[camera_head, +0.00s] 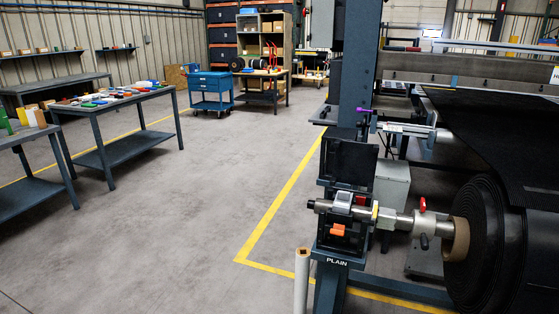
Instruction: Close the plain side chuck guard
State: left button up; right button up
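The stand labelled PLAIN (337,262) is right of centre, close by. A steel shaft (400,217) lies across its chuck (343,200) and runs right into the core of a large black roll (490,235). A dark flat panel (352,160) stands upright behind and above the chuck and looks like the guard, swung up. The top of the chuck and the shaft end are uncovered. An orange part (337,230) sits just below the chuck. Neither of my grippers is in view.
A pale upright tube (301,282) stands at the stand's front left. A red-handled fitting (422,206) is on the shaft, and a purple-tipped lever (367,111) is above. The floor (190,220) to the left is clear up to the tables (110,98).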

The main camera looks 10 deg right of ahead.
aim_at(355, 162)
jog(key=i+j+u, duration=0.15)
jog(key=u, duration=0.3)
jog(key=i+j+u, duration=0.2)
jog(key=u, duration=0.25)
jog(key=i+u, duration=0.25)
jog(key=u, duration=0.2)
jog(key=i+l+z, duration=0.1)
jog(key=i+z, duration=0.3)
jog(key=i, duration=0.2)
jog(key=i+j+z, duration=0.15)
jog(key=i+z, duration=0.3)
jog(key=i, duration=0.15)
jog(key=i+j+z, duration=0.4)
jog(key=i, duration=0.2)
jog(key=i+l+z, duration=0.15)
jog(key=i+z, duration=0.25)
jog(key=i, duration=0.45)
jog(key=i+j+z, duration=0.1)
jog(key=i+z, duration=0.25)
jog(key=i, duration=0.55)
jog(key=i+z, duration=0.15)
jog(key=i, duration=0.65)
jog(key=i+j+z, duration=0.1)
jog(key=i, duration=0.7)
jog(key=i+z, duration=0.2)
jog(key=z, duration=1.55)
